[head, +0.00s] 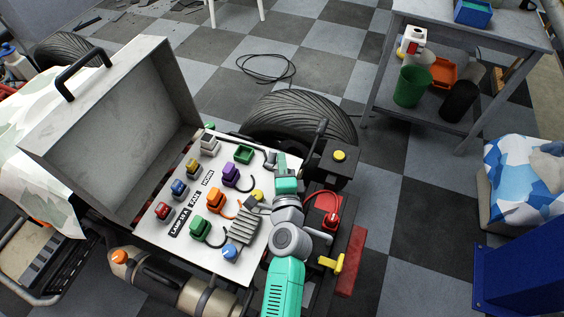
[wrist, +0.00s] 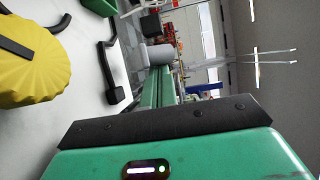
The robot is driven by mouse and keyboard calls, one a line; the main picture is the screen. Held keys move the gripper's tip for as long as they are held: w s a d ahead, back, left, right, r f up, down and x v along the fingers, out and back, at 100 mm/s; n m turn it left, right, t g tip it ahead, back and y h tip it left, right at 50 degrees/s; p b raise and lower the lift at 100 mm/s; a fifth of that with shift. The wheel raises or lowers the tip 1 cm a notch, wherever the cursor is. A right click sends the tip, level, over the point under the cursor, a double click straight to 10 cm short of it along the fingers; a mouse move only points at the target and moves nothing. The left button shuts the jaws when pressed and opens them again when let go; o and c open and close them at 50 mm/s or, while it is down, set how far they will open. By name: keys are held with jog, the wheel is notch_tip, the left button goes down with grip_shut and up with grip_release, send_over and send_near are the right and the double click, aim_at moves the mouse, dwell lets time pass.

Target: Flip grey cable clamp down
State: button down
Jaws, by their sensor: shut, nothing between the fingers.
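A small grey piece (head: 270,158) sits at the panel's right edge, just left of my gripper's tip, where a black cable ends; it may be the grey cable clamp. Its flap position is too small to tell. A pale grey block (head: 208,141) stands at the top of the panel's left row. My gripper (head: 281,163) is shut and empty over the panel's upper right edge, close beside the small grey piece; contact cannot be told.
The white panel (head: 158,226) carries several coloured connectors, cables and a yellow knob (head: 257,195), large in the wrist view (wrist: 32,62). An open grey lid (head: 115,120) rises at left. A black box (head: 335,168) and a red lever part (head: 326,205) stand close right.

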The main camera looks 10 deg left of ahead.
jog(key=shift+w+d+r+b, duration=0.2)
jog(key=shift+w+d+b, duration=0.6)
jog(key=shift+d, duration=0.45)
jog(key=s+d+f+p, duration=0.1)
jog(key=s+d+f, duration=0.1)
jog(key=s, duration=0.6)
jog(key=shift+s+d, duration=0.3)
jog(key=shift+d, duration=0.55)
jog(key=shift+f, duration=0.1)
